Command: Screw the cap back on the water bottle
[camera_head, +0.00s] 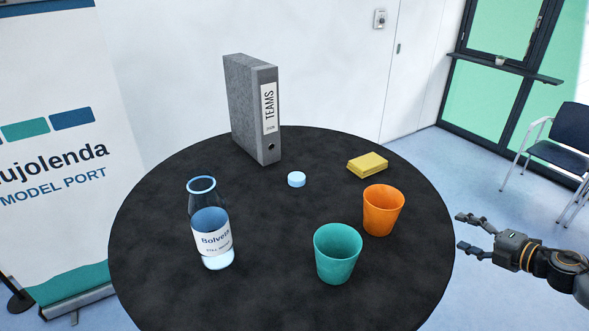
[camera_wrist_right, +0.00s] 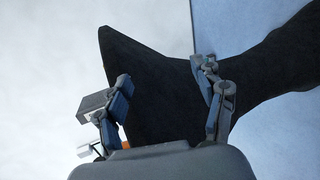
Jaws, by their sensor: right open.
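The water bottle (camera_head: 211,226) stands upright and open at the left of the round black table, with a white label and blue-tinted contents. The light blue cap (camera_head: 296,179) lies on the table near its middle, in front of the binder, apart from the bottle. My right gripper (camera_head: 466,231) is open and empty, just off the table's right edge, to the right of the orange cup. Its two fingers show spread apart in the right wrist view (camera_wrist_right: 165,95). My left gripper is in neither view.
A teal cup (camera_head: 337,253) and an orange cup (camera_head: 382,210) stand at the right of the black table (camera_head: 275,290). A yellow pad stack (camera_head: 367,165) lies behind them. A grey binder (camera_head: 245,105) stands upright at the back. Bare tabletop lies between bottle and teal cup.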

